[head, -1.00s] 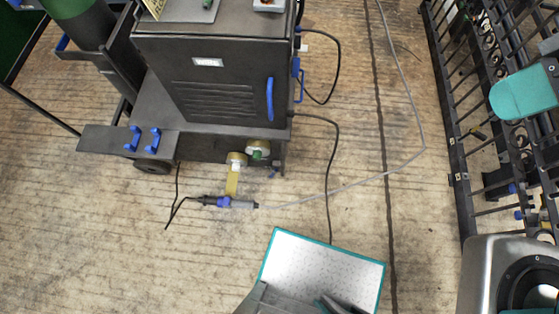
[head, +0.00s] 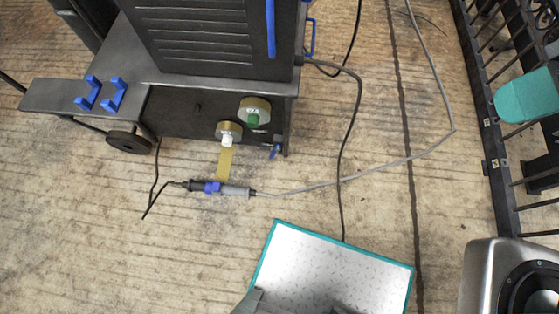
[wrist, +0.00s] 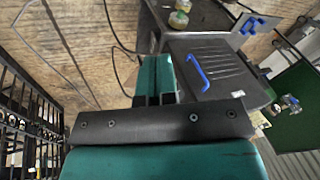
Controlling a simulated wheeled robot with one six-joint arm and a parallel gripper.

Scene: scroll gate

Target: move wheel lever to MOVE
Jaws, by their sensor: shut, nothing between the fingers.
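A dark metal cart (head: 215,90) stands at the upper middle of the head view. A small blue lever (head: 276,151) sits low at its right end, beside two tape rolls; it may be the wheel lever. I cannot read a MOVE mark. A black wheel (head: 124,141) shows under the cart's left side. In the wrist view the cart (wrist: 205,62) with its blue handle (wrist: 190,73) lies beyond my gripper. My gripper (wrist: 155,64) has teal fingers, shut and empty, apart from the lever. The lever cannot be made out in the wrist view.
A black cable (head: 345,150) crosses the floor. Black iron railings (head: 495,160) stand at the right. Floor between cart and railings is otherwise clear.

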